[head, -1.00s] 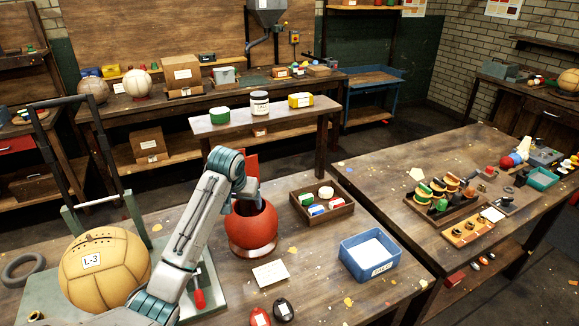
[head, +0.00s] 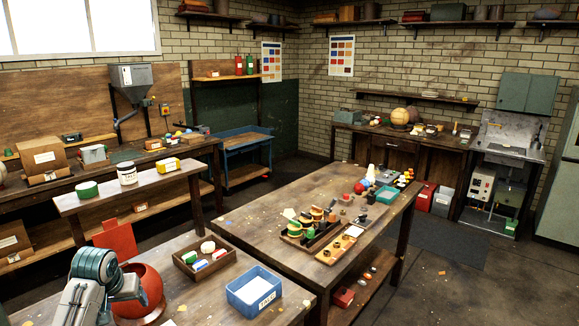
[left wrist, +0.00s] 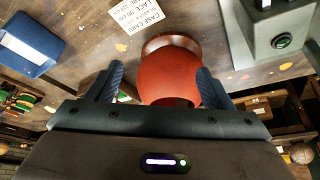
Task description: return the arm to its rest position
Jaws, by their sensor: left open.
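My left arm comes in at the lower left of the head view, with the left gripper (head: 128,290) beside a round red container (head: 146,287) on the near bench. In the left wrist view the gripper (left wrist: 155,88) is open. Its two dark fingers stand apart, with the red container (left wrist: 171,72) showing beyond and between them. I cannot tell from this view whether they touch it. Nothing is seen held in the fingers. My right gripper is not in view.
A wooden tray (head: 232,262) with small pots and a blue bin (head: 231,294) stand right of the red container. A raised shelf (head: 75,204) stands behind. A second bench (head: 240,228) holds several small items. A grey-green device (left wrist: 245,35) shows in the left wrist view.

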